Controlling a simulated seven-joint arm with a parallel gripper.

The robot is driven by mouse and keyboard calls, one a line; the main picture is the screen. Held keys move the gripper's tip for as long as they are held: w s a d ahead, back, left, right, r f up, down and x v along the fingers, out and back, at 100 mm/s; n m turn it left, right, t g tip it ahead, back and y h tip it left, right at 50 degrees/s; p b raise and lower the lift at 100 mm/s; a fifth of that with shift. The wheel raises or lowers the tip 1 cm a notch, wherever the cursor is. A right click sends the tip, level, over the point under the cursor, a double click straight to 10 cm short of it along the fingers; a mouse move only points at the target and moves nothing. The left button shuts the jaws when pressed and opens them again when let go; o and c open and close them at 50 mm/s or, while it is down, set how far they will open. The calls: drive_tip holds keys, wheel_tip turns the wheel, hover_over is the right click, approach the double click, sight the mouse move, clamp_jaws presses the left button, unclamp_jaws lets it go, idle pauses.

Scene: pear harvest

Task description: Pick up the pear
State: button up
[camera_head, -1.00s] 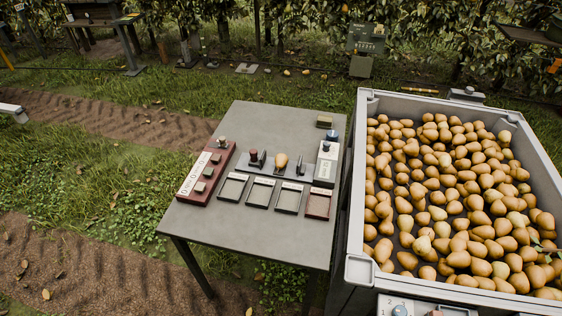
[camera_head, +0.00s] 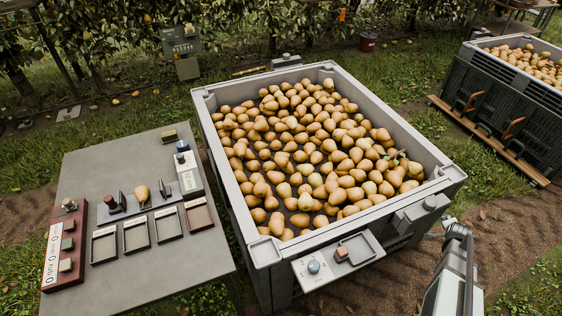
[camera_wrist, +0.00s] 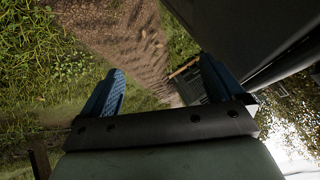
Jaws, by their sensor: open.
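A single yellow-brown pear (camera_head: 142,193) stands on the grey table at the left of the head view, between small dark fixtures and behind a row of shallow trays. Many more pears (camera_head: 310,140) fill the large grey bin (camera_head: 214,133) in the middle of that view. In the wrist view, my gripper (camera_wrist: 165,82) has its two blue ribbed fingers wide apart, with nothing between them. It points past grass and bare soil, and no pear shows there. My arm shows at the lower right of the head view, right of the bin and far from the table.
The table (camera_head: 95,170) also bears a red panel (camera_head: 65,245), a white device (camera_head: 188,172) and empty trays (camera_head: 136,235). A small control shelf (camera_head: 338,262) juts from the bin's near side. A second, dark crate of pears (camera_head: 505,95) stands at the far right.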

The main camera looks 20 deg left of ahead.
drive_tip(key=w+d+r+m+t, duration=0.2)
drive_tip(key=w+r+m+t, duration=0.1)
drive_tip(key=w+r, duration=1)
drive_tip(key=w+a+r+y, duration=0.1)
drive_tip(key=w+a, duration=0.2)
drive_tip(key=a, duration=0.5)
drive_tip(key=w+a+r+y, duration=0.1)
drive_tip(key=w+a, duration=0.1)
drive_tip(key=a, duration=0.7)
drive_tip(key=s+a+r+n+g+y, duration=0.1)
drive_tip(key=s+a+r+g, duration=0.1)
drive_tip(key=a, duration=1.7)
drive_tip(key=s+a+r+n+g+y, duration=0.1)
drive_tip(key=a+r+g+y, duration=0.1)
drive_tip(key=a, duration=1.7)
drive_tip(key=s+a+r+n+g, duration=0.1)
drive_tip(key=s+a, duration=0.3)
drive_tip(key=a, duration=0.4)
drive_tip(key=s+a+r+g, duration=0.1)
drive_tip(key=s+a, duration=0.3)
drive_tip(key=a, duration=0.5)
drive_tip(key=n+g+h, duration=0.2)
drive_tip(key=n+g, duration=0.1)
drive_tip(key=g, duration=0.2)
approach(139, 190)
wheel_tip(139, 190, down, 10)
drive_tip(key=shift+s+a+f, duration=0.1)
drive_tip(key=shift+s+f, duration=0.05)
drive_tip(key=shift+f, duration=0.05)
